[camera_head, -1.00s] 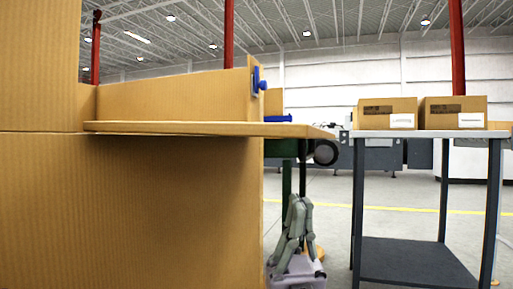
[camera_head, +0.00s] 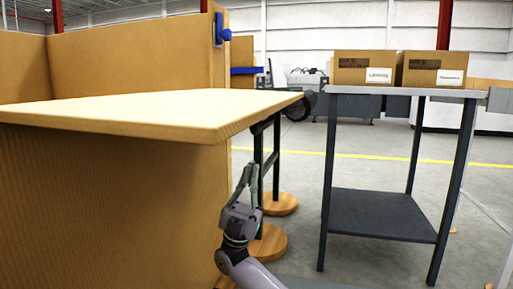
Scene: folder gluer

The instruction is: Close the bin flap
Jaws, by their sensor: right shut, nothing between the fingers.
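The bin is a large brown cardboard box (camera_head: 100,200) filling the left of the view. Its flap (camera_head: 170,108) lies out nearly flat, a broad pale panel whose corner points right. A bin wall (camera_head: 140,55) rises behind the flap, with a blue clip (camera_head: 222,30) at its right edge. My right gripper (camera_head: 249,170) is below the flap's level, right of the bin's front face, fingers pointing up. It is shut and empty, and looks apart from the flap. My left gripper is not in view.
A grey metal table (camera_head: 400,93) with a lower shelf (camera_head: 380,215) stands to the right. Two labelled cartons (camera_head: 365,68) sit on it. Dark legs with round wooden feet (camera_head: 280,204) stand behind my gripper. Open floor (camera_head: 300,230) lies between bin and table.

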